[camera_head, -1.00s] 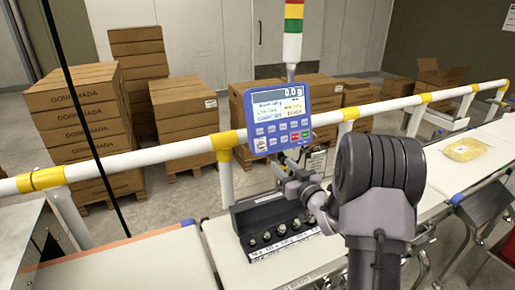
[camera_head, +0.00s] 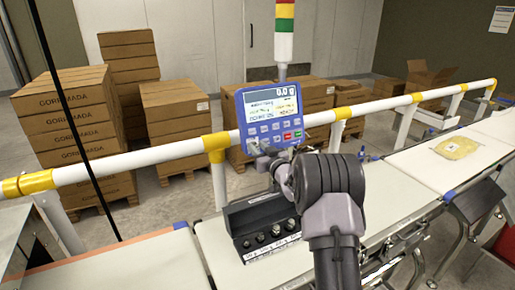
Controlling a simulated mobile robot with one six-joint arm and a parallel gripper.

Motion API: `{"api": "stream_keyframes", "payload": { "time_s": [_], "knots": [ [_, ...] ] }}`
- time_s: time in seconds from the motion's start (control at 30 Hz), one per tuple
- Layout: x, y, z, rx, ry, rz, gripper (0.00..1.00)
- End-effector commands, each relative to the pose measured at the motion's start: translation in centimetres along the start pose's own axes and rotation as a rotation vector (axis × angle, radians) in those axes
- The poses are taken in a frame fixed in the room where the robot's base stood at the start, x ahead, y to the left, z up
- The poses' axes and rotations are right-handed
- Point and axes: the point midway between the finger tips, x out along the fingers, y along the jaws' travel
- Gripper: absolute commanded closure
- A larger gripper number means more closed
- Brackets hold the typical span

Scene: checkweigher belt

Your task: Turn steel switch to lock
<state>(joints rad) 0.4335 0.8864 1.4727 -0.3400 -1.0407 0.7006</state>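The blue indicator panel (camera_head: 270,114) stands on the white rail, with a lit display reading 0.0 g and several keys below it. I cannot make out a steel switch; the lower left of the panel, where a small part showed earlier, is now behind my gripper. My gripper (camera_head: 256,148) is in front of that lower left corner, small and partly hidden by my own wrist. Whether it touches the panel, and whether its fingers are open or shut, I cannot tell.
A black block with several metal weights (camera_head: 262,232) sits on the belt, just left of my arm. A clear bag with yellow contents (camera_head: 455,147) lies on the belt at right. Stacked cartons (camera_head: 75,120) stand behind.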

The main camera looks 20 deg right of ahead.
Motion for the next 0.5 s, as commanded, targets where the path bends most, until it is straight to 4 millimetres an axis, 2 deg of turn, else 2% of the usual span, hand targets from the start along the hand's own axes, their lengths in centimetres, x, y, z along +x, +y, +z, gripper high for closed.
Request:
{"api": "stream_keyframes", "payload": {
  "time_s": [0.03,0.1,0.5],
  "knots": [
    [-0.01,-0.01,0.00,0.000,0.000,0.000,0.85],
    [-0.01,-0.01,0.00,0.000,0.000,0.000,0.99],
    [-0.03,0.05,0.16,-0.058,0.000,-0.016,1.00]
  ]
}}
